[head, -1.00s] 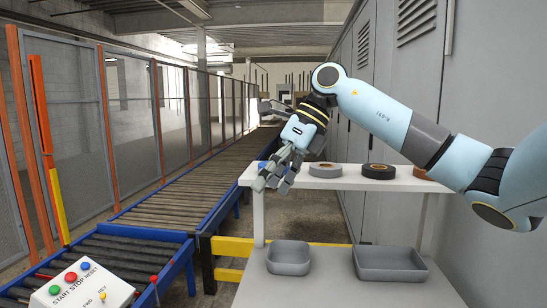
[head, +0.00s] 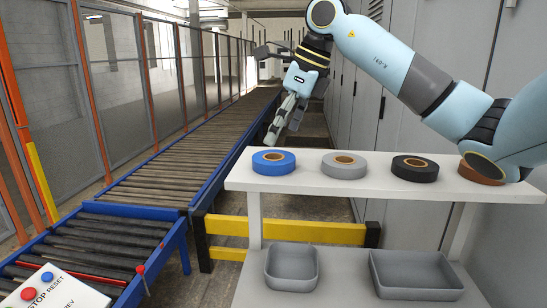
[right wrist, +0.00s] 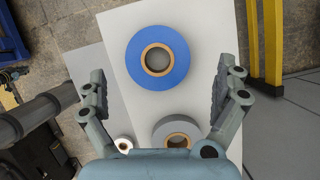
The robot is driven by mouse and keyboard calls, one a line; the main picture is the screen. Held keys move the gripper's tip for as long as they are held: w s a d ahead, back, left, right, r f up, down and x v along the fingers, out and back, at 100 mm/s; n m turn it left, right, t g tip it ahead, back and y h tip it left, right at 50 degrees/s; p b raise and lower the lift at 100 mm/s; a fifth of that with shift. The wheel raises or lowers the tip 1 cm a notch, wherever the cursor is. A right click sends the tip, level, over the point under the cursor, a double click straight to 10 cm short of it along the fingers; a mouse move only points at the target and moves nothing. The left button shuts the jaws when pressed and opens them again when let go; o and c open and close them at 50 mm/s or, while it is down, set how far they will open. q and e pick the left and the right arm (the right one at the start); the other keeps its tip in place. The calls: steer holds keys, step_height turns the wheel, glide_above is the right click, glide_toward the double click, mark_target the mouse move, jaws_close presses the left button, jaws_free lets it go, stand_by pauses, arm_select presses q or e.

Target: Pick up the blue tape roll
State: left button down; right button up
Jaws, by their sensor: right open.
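The blue tape roll (head: 262,165) lies flat at the left end of the white shelf top (head: 320,183). In the right wrist view the blue tape roll (right wrist: 160,35) shows in full, with a brown core, ahead of and between my spread fingers. My right gripper (head: 284,132) is open and empty, just above and behind the roll, touching nothing that I can see. In the right wrist view its fingers (right wrist: 160,82) stand either side of the lower part of the roll. My left gripper is not in view.
Right of the blue roll lie a grey roll (head: 340,170), a black roll (head: 415,174) and a brown roll (head: 480,176), partly behind my arm. Two grey bins (head: 292,280) (head: 415,285) stand on the lower shelf. A roller conveyor (head: 180,172) runs along the left.

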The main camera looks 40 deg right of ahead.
mark_target(272, 152)
steer(key=p+x, duration=0.2)
steer(key=x, duration=0.3)
steer(key=shift+s+a+f, duration=0.1)
steer(key=shift+a+f, duration=0.05)
steer(key=shift+a, duration=0.05)
steer(key=shift+f, duration=0.15)
steer(key=shift+c, duration=1)
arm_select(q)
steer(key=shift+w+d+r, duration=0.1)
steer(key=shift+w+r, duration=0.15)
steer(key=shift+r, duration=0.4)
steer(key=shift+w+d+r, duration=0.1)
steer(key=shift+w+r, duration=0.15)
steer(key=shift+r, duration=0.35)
arm_select(e)
steer(key=c, duration=0.9)
